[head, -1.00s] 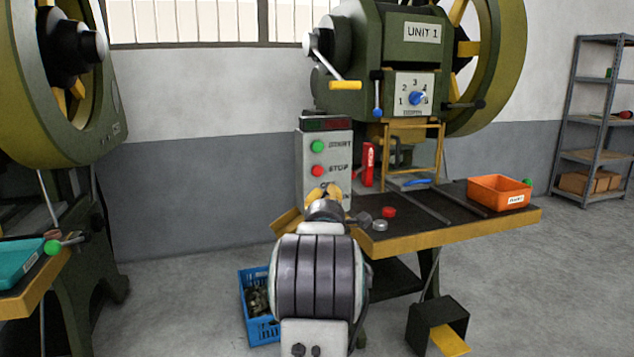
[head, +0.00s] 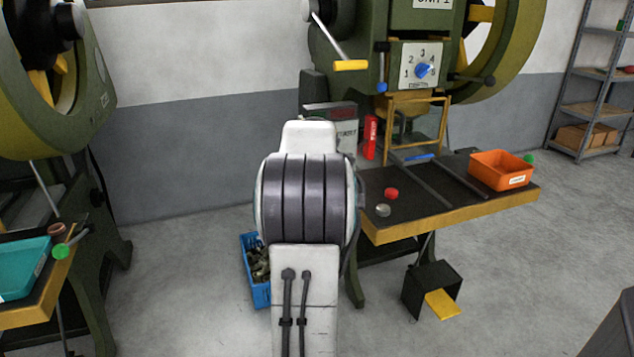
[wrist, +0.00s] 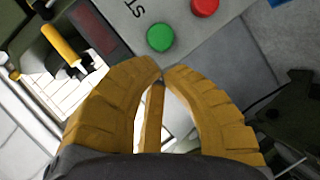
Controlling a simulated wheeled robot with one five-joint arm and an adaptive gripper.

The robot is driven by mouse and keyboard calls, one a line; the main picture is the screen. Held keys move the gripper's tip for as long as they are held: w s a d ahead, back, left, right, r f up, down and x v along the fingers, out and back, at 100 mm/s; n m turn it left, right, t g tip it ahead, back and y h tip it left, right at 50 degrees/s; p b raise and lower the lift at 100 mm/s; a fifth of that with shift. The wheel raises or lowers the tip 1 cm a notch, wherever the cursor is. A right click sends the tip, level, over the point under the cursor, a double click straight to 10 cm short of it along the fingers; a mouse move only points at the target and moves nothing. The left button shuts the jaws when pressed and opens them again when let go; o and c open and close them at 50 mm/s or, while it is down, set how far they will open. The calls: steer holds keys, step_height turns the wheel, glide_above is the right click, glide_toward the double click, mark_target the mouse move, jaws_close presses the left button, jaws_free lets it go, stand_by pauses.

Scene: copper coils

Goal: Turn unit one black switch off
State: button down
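The unit 1 control box (head: 347,135) stands at the left end of the press table. In the head view my arm covers most of it. In the wrist view the grey box face (wrist: 127,14) shows a green start button (wrist: 160,37) and a red stop button (wrist: 204,6). My gripper (wrist: 164,70) has yellow fingers whose tips come together just below the green button in the picture. It appears shut with nothing held. In the head view my gripper is hidden behind my arm.
The unit 1 press has a numbered dial (head: 423,70) and a yellow-handled lever (head: 350,65). An orange bin (head: 500,171), a red cap (head: 391,193) and a grey cap (head: 383,210) are on the table (head: 440,222). A blue crate (head: 256,290) stands on the floor.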

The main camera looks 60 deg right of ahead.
steer(key=s+a+f+m+g+y, duration=0.2)
steer(key=a+f+m+y, duration=0.15)
steer(key=f+m, duration=0.45)
steer(key=s+f+b+x, duration=0.1)
steer(key=s+x, duration=0.1)
steer(key=x, duration=1)
steer(key=shift+w+f+b, duration=0.15)
steer(key=shift+f+b, duration=0.2)
steer(key=shift+f, duration=0.2)
